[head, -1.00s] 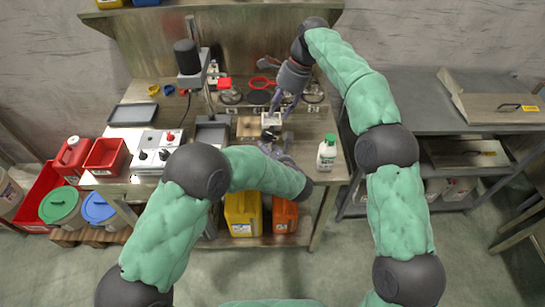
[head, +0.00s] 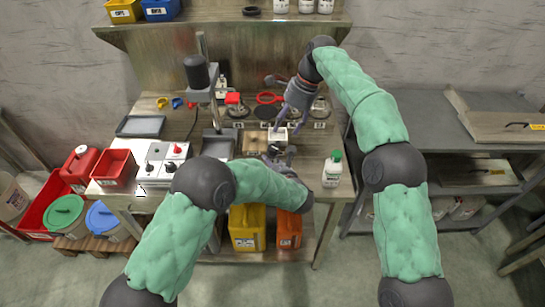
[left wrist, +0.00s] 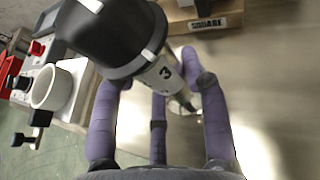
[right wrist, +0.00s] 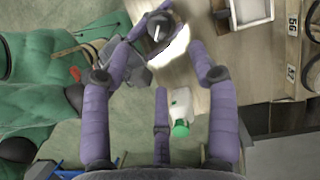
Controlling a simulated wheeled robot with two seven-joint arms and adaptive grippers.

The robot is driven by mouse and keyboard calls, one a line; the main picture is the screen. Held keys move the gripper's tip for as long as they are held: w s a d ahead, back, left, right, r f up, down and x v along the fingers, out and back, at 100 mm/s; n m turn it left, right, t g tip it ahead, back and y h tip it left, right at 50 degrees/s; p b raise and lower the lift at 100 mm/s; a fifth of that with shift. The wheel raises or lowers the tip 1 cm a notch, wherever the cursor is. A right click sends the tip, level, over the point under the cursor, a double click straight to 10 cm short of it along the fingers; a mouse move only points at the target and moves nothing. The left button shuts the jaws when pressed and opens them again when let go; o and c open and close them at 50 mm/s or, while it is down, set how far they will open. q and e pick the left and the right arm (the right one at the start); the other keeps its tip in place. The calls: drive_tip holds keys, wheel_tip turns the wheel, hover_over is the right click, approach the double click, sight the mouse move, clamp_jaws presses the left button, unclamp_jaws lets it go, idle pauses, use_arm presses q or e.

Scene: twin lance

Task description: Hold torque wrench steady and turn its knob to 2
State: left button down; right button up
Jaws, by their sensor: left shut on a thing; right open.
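The torque wrench (left wrist: 118,38) fills the upper left of the left wrist view, with a wide black knob marked by white ticks and a pale sleeve (left wrist: 163,74) bearing a "3". My left gripper (head: 277,158) is shut on the wrench, its purple fingers around the shaft in the left wrist view (left wrist: 172,95). The knob also shows in the right wrist view (right wrist: 157,33) with a white line on top. My right gripper (head: 281,125) is open and empty. Its fingers (right wrist: 160,55) spread on both sides of the knob, apart from it. The knob's setting is not readable.
A white bottle with a green cap (head: 332,170) stands at the bench's right front. A wooden block labelled "SQUARE" (left wrist: 208,22) and a white open box (right wrist: 252,10) are close to the grippers. Red bin (head: 113,168) and control box (head: 165,158) are left.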

sight(273, 147)
drive_tip(key=a+f+n, duration=0.1)
drive_tip(key=f+n, duration=0.2)
drive_tip(key=n, duration=0.7)
drive_tip(key=a+f+n+t, duration=0.1)
drive_tip(key=f+n, duration=0.2)
drive_tip(key=n, duration=0.7)
drive_tip(key=a+f+n+t, duration=0.1)
drive_tip(key=f+n, duration=0.2)
drive_tip(key=n, duration=0.7)
drive_tip(key=shift+s+a, duration=0.25)
drive_tip(key=shift+s, duration=0.15)
drive_tip(key=shift+a, duration=0.1)
drive_tip(key=c, duration=1.1)
